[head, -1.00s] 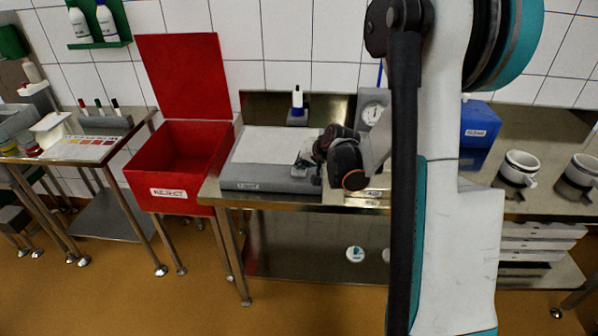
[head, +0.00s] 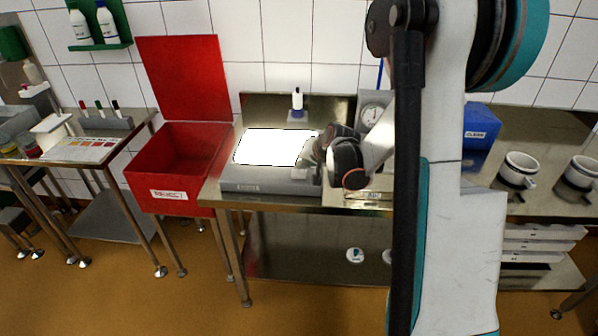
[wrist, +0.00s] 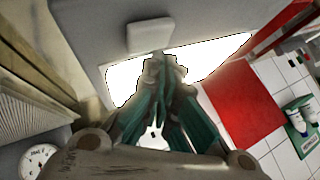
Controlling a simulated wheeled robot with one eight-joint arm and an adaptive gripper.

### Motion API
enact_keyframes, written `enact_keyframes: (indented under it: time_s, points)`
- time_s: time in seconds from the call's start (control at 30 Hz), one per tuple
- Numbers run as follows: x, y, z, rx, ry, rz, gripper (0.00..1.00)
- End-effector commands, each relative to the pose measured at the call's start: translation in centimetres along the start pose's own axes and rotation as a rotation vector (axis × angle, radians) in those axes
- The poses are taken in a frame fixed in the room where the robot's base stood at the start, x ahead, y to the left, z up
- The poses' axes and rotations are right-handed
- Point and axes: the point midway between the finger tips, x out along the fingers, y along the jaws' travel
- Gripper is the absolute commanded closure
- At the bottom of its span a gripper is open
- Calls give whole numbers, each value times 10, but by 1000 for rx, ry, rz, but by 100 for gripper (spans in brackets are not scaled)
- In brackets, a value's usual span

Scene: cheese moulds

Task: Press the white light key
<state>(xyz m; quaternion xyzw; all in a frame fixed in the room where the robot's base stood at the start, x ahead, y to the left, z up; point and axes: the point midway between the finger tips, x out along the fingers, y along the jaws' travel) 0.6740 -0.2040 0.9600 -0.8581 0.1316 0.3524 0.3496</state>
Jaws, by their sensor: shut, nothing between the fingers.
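The light box (head: 270,187) is a grey box on the middle steel table, and its top panel (head: 268,147) glows bright white. A pale rounded key (wrist: 150,36) sits on the grey border beside the glowing panel in the wrist view. I take it to be the white light key. My gripper (wrist: 162,66) is shut and empty, with its fingertips close to the key's edge. I cannot tell whether they touch it. In the head view my gripper (head: 312,152) is over the right end of the box, partly hidden by my wrist.
An open red reject bin (head: 168,195) stands left of the box. A small white bottle (head: 297,100) stands behind it, with a dial scale (head: 373,114) to the right. A blue bin (head: 478,133) and white mugs (head: 518,172) are farther right.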

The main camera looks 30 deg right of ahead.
Motion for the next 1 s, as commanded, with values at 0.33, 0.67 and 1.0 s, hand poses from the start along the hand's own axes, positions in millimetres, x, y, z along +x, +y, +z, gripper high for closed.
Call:
enact_keyframes:
  time_s: [0.33,0.67,1.0]
  points:
    - [-1,-1,-1,0,0,0,100]
    - [-19,-14,-14,0,0,0,100]
    - [-40,-30,-30,0,0,0,100]
